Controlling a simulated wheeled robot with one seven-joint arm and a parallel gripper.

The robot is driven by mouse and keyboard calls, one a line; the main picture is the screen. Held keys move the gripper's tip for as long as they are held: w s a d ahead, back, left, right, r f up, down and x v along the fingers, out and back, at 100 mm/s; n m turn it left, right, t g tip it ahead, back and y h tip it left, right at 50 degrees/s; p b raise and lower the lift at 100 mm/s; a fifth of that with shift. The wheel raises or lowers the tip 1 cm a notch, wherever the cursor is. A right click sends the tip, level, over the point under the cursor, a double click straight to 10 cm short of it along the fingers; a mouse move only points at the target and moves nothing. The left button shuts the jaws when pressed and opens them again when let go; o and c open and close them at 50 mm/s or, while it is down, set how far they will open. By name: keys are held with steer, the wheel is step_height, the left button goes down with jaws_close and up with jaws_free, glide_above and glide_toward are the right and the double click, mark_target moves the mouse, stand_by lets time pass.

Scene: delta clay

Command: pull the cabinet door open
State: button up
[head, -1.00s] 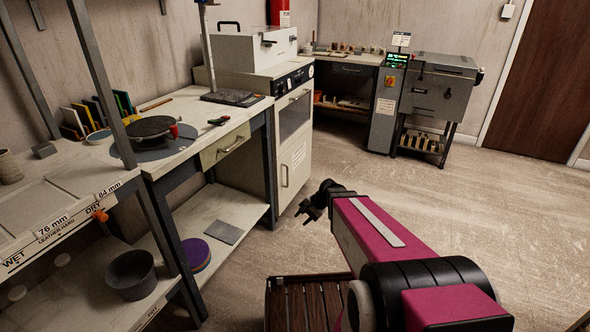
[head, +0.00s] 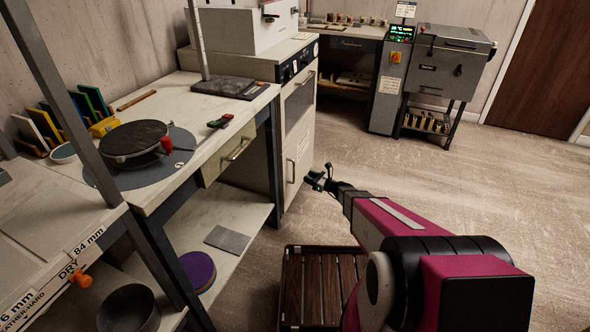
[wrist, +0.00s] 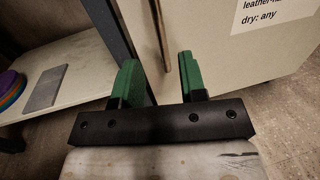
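The cabinet door (head: 300,155) is the cream lower front of the tall cabinet and looks closed. Its upright bar handle (head: 291,171) is near the door's left edge. The door also fills the upper right of the wrist view (wrist: 222,50), with a paper label on it. The handle (wrist: 163,40) shows there beyond and between my fingertips. My gripper (head: 318,180) is just right of the door in the head view. In the wrist view its green fingers (wrist: 158,75) are spread apart with nothing between them, short of the handle.
A workbench (head: 165,185) with a drawer (head: 230,158) and lower shelf stands left of the cabinet. Its dark leg runs close by my left finger. A slatted wooden stand (head: 320,285) is below my arm. The floor (head: 430,190) to the right is clear.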

glide_above(294, 181)
steer(key=shift+w+a, duration=0.1)
steer(key=shift+w, duration=0.25)
jaws_close()
